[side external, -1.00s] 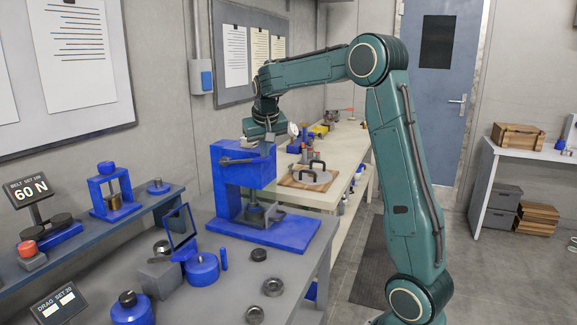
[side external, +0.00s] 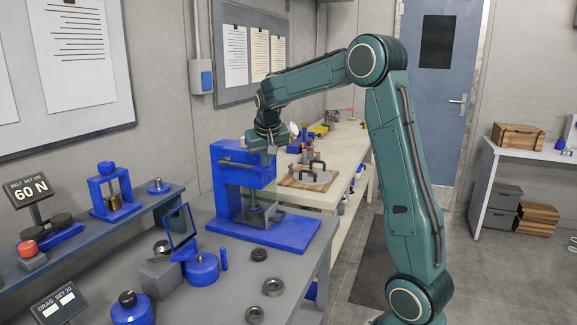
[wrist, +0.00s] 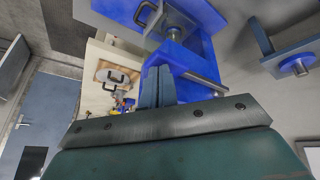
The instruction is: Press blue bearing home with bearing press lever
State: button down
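The blue bearing press (side external: 228,178) stands on the grey bench in the side view, and its blue frame also shows in the wrist view (wrist: 200,55). Its lever (side external: 236,163) is a grey bar across the upper block; a rod with a bright end (wrist: 205,82) shows in the wrist view. My gripper (side external: 268,160) points down at the right of the upper block. In the wrist view my gripper (wrist: 158,72) has its two fingers together, beside the rod; contact is unclear. The ram (side external: 254,195) stands over a grey fixture (side external: 254,214). I cannot make out the blue bearing there.
A blue-framed mirror or panel (side external: 181,226), a blue cylinder (side external: 202,267) and dark rings (side external: 273,287) lie in front of the press. A shelf at left carries a small blue press (side external: 112,195). A pale bench (side external: 345,140) with a handled board stands behind.

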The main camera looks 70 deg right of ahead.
jog(key=shift+s+f, duration=0.25)
jog(key=shift+f, duration=0.8)
jog(key=shift+s+f, duration=0.25)
jog(key=shift+f, duration=0.8)
jog(key=shift+r, duration=0.2)
notch_tip(320, 180, up, 13)
jog(key=w, duration=0.2)
jog(key=shift+w+r, duration=0.2)
jog(key=shift+w, duration=0.1)
dwell(0.8)
dwell(0.4)
notch_tip(320, 180, up, 6)
send_over(270, 171)
jog(key=w, duration=0.3)
jog(key=shift+w+a+r, duration=0.15)
jog(key=shift+w+r, duration=0.05)
jog(key=shift+r, duration=0.2)
jog(key=shift+a+r, duration=0.1)
dwell(0.5)
